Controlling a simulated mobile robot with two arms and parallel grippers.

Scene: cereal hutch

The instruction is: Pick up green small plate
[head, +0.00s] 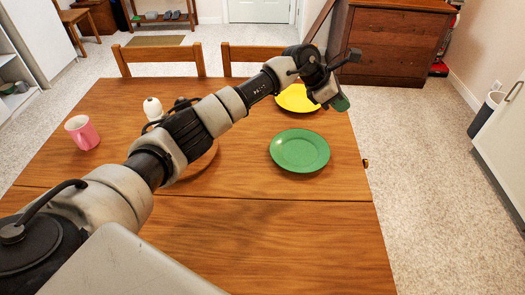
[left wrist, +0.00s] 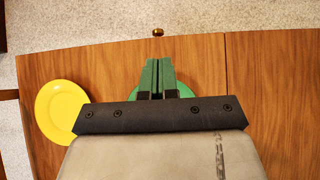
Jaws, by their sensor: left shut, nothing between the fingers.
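The small green plate (head: 300,150) lies flat on the wooden table near its right edge. In the left wrist view the green plate (left wrist: 185,91) is mostly hidden behind my left gripper (left wrist: 157,62), with only bits of its rim showing. My left gripper (head: 341,103) is shut and empty. In the head view it is above the table's right side, beyond the plate and apart from it. My right gripper is not in view.
A yellow plate (head: 296,98) lies behind the green one and is partly covered by my left arm; it also shows in the left wrist view (left wrist: 62,108). The front of the wooden table (head: 270,240) is clear.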

